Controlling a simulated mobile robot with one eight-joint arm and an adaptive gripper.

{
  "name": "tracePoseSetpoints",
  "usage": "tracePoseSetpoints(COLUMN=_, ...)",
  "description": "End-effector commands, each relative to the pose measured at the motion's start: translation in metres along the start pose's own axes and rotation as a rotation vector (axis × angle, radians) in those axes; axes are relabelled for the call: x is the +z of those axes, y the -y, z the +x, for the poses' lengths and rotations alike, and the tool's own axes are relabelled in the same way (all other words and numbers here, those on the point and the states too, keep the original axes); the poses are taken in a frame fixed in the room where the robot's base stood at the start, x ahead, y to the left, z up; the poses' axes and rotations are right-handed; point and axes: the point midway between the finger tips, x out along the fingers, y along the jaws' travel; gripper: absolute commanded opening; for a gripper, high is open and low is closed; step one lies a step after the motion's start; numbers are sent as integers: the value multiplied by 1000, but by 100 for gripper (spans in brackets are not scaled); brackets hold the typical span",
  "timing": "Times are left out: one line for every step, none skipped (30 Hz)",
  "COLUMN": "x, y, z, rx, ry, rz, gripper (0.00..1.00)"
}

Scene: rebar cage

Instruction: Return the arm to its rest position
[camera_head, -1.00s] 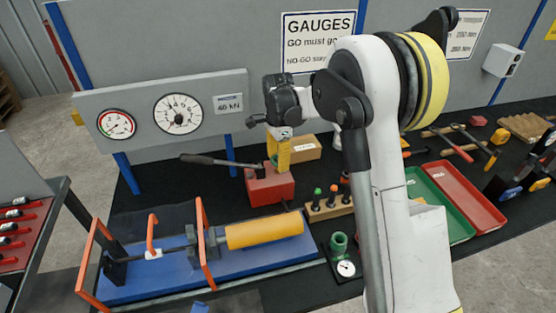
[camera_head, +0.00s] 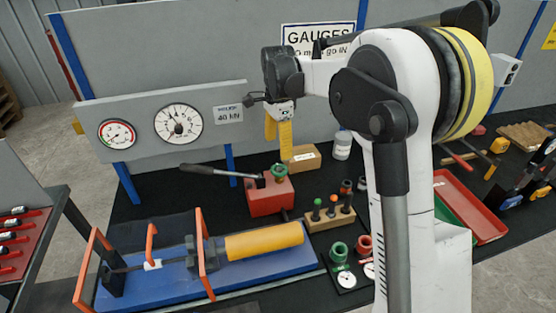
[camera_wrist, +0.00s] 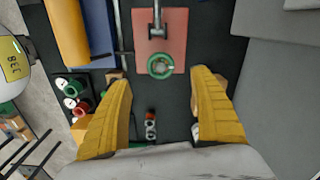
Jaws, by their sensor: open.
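My gripper (camera_head: 278,132) hangs in the air above and behind the red pump block (camera_head: 268,198) in the head view, its yellow fingers pointing down. In the wrist view my gripper (camera_wrist: 160,108) has its two yellow fingers spread wide with nothing between them. The red block (camera_wrist: 175,25) with a green ring (camera_wrist: 160,66) on it lies beyond the fingertips, apart from them. My white arm is folded on the right side of the head view and hides part of the bench.
A blue rig (camera_head: 135,284) with a yellow cylinder (camera_head: 264,241) and orange guards lies at front left. A gauge panel (camera_head: 220,125) stands behind. A cardboard box (camera_head: 302,158), white bottle (camera_head: 342,146), plug stand (camera_head: 328,219) and red tray (camera_head: 470,206) are near my arm.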

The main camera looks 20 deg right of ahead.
Motion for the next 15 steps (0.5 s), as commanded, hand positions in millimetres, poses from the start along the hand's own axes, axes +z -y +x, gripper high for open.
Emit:
tracePoseSetpoints(x=0, y=0, z=-8, rx=0, ry=0, rz=0, gripper=73)
tracePoseSetpoints(x=0, y=0, z=-12, rx=0, ry=0, rz=0, gripper=73)
tracePoseSetpoints(x=0, y=0, z=-16, rx=0, ry=0, rz=0, gripper=73)
tracePoseSetpoints(x=0, y=0, z=-18, rx=0, ry=0, rz=0, gripper=73)
tracePoseSetpoints(x=0, y=0, z=-20, rx=0, ry=0, rz=0, gripper=73)
tracePoseSetpoints(x=0, y=0, z=-22, rx=0, ry=0, rz=0, gripper=73)
tracePoseSetpoints(x=0, y=0, z=-23, rx=0, ry=0, rz=0, gripper=73)
tracePoseSetpoints(x=0, y=0, z=-24, rx=0, ry=0, rz=0, gripper=73)
tracePoseSetpoints(x=0, y=0, z=-24, rx=0, ry=0, rz=0, gripper=73)
tracePoseSetpoints(x=0, y=0, z=-24, rx=0, ry=0, rz=0, gripper=73)
tracePoseSetpoints(x=0, y=0, z=-24, rx=0, ry=0, rz=0, gripper=73)
tracePoseSetpoints(x=0, y=0, z=-24, rx=0, ry=0, rz=0, gripper=73)
tracePoseSetpoints(x=0, y=0, z=-24, rx=0, ry=0, rz=0, gripper=73)
tracePoseSetpoints(x=0, y=0, z=-24, rx=0, ry=0, rz=0, gripper=73)
tracePoseSetpoints(x=0, y=0, z=-24, rx=0, ry=0, rz=0, gripper=73)
